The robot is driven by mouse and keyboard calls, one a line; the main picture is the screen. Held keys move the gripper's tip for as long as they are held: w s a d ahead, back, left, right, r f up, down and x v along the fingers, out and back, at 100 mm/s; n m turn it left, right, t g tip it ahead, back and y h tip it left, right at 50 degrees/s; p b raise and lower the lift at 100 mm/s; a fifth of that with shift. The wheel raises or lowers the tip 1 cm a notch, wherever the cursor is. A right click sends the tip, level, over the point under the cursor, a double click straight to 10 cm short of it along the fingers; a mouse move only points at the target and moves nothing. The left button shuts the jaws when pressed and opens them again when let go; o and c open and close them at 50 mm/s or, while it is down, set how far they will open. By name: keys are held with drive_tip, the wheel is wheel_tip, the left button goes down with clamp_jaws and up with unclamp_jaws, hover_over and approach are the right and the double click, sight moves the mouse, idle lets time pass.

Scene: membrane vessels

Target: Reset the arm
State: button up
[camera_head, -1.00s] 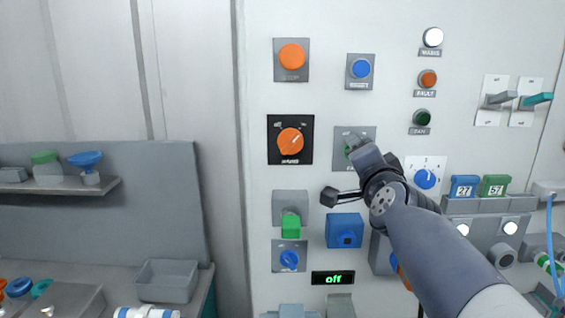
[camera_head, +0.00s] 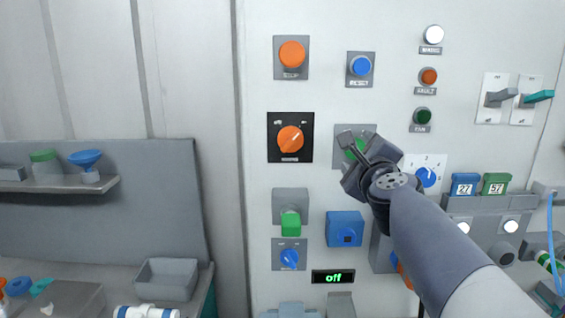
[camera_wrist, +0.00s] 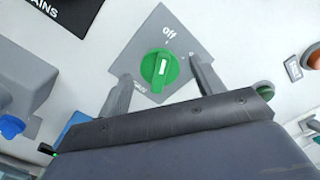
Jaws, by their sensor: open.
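My gripper (camera_head: 353,148) is at the panel in front of the green rotary knob (camera_head: 357,149). In the wrist view my gripper (camera_wrist: 164,84) is open, with one finger on each side of the knob (camera_wrist: 160,69) and gaps between. The fingers hold nothing. The knob sits on a grey square plate (camera_wrist: 188,52) with "off" printed above it. The knob's white mark points roughly toward "off". In the head view my gripper partly hides the knob and plate.
The black-plated orange switch (camera_head: 290,139) is left of my gripper, and the blue numbered dial (camera_head: 426,176) is to its right. A blue block (camera_head: 345,229) is below. A small display (camera_head: 333,277) reads "off". A shelf (camera_head: 70,187) stands far left.

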drive_tip(key=s+p, duration=0.1)
drive_tip(key=s, duration=0.4)
drive_tip(key=shift+s, duration=0.15)
